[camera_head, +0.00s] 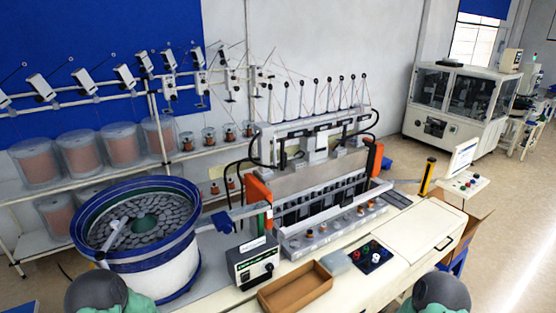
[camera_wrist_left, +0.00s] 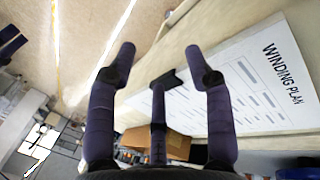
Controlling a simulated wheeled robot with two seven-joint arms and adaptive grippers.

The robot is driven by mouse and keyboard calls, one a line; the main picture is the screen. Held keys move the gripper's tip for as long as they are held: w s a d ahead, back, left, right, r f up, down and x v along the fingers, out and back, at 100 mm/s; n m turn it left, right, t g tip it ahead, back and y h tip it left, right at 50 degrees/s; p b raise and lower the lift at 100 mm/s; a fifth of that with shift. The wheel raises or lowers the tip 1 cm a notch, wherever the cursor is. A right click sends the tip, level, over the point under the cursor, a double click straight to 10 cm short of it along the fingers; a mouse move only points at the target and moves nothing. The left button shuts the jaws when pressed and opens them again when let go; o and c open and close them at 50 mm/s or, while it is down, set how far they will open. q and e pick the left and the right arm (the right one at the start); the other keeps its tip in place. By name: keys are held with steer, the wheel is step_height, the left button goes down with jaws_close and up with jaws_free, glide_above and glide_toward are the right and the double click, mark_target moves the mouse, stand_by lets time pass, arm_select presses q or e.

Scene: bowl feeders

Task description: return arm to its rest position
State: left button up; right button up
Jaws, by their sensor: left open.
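My left gripper (camera_wrist_left: 160,56) shows in the left wrist view. Its dark purple fingers are spread apart and nothing is between them. A white sheet or board marked "WINDING PLAN" (camera_wrist_left: 262,82) lies behind the fingers to the right; I cannot tell the distance. In the head view only rounded grey-green parts of my own arms show at the bottom edge, left and right.
A blue-rimmed bowl feeder (camera_head: 178,262) stands at left beside a winding machine (camera_head: 325,185) on a workbench (camera_head: 385,285). A brown tray (camera_head: 296,287) and a control box (camera_head: 253,262) sit at the bench front. Open floor (camera_head: 520,235) lies to the right.

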arm_select(q)
steer(key=s+d+f, duration=0.2)
steer(key=s+d, duration=0.1)
steer(key=s, duration=0.6)
step_height(320, 180, down, 28)
steer(key=b, duration=2.8)
steer(key=shift+d+n+g, duration=0.15)
steer(key=shift+n+g, duration=0.15)
steer(key=shift+n, duration=0.1)
steer(key=shift+w, duration=0.1)
